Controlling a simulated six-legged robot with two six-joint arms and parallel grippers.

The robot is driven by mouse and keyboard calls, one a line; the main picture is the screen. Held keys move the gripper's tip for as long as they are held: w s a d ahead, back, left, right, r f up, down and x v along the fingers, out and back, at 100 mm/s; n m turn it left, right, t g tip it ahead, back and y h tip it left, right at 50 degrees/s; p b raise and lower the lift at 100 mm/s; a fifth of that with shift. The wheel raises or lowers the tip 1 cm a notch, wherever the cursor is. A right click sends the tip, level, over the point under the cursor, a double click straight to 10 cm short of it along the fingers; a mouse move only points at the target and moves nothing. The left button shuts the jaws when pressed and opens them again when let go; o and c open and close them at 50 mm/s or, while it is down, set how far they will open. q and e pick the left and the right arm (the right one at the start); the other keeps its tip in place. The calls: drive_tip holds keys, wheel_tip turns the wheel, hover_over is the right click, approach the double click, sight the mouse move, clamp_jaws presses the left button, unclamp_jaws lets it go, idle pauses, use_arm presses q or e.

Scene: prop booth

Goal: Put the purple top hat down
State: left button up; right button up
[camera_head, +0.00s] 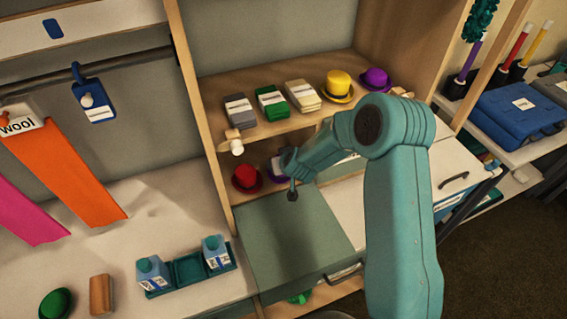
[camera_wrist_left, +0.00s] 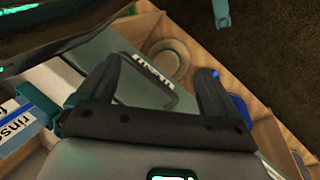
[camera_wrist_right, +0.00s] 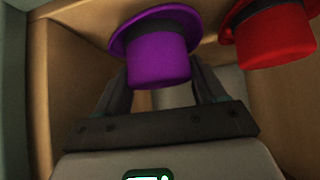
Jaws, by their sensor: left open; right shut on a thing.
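My right gripper (camera_wrist_right: 158,92) is shut on the purple top hat (camera_wrist_right: 158,62); the hat hides the fingertips. In the right wrist view the hat's brim is at the top, in line with the red hat (camera_wrist_right: 278,38) beside it and apart from it. In the head view my right gripper (camera_head: 292,192) reaches into the lower shelf bay. The purple hat (camera_head: 279,167) is mostly hidden there, just right of the red hat (camera_head: 247,178). I cannot tell whether its brim touches the shelf. My left gripper (camera_wrist_left: 160,90) is open and empty, and outside the head view.
The upper shelf holds several folded stacks (camera_head: 272,102), a yellow hat (camera_head: 338,85) and another purple hat (camera_head: 376,78). A grey-green panel (camera_head: 292,240) lies before the lower bay. A round ring-shaped thing (camera_wrist_left: 168,60) is near my left gripper. A teal tray (camera_head: 188,268) holds cartons.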

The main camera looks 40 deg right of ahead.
drive_tip(key=shift+w+d+f, duration=0.1)
drive_tip(key=shift+w+f, duration=0.2)
drive_tip(key=shift+w, duration=0.15)
drive_tip(key=shift+s+a+r, duration=0.1)
drive_tip(key=shift+a+r, duration=0.1)
drive_tip(key=shift+r, duration=0.05)
drive_tip(key=shift+s, duration=0.1)
drive_tip(key=shift+d+f, duration=0.2)
drive_tip(key=o, duration=1.1)
drive_tip(key=shift+w+f, duration=0.15)
drive_tip(key=shift+w, duration=0.05)
drive_tip(key=shift+s+a, duration=0.15)
drive_tip(key=shift+a, duration=0.05)
drive_tip(key=shift+d+r, duration=0.15)
drive_tip(key=shift+r, duration=0.3)
drive_tip(key=v, duration=1.2)
drive_tip(key=shift+f, duration=0.15)
drive_tip(key=shift+f, duration=0.1)
drive_tip(key=shift+s, duration=0.15)
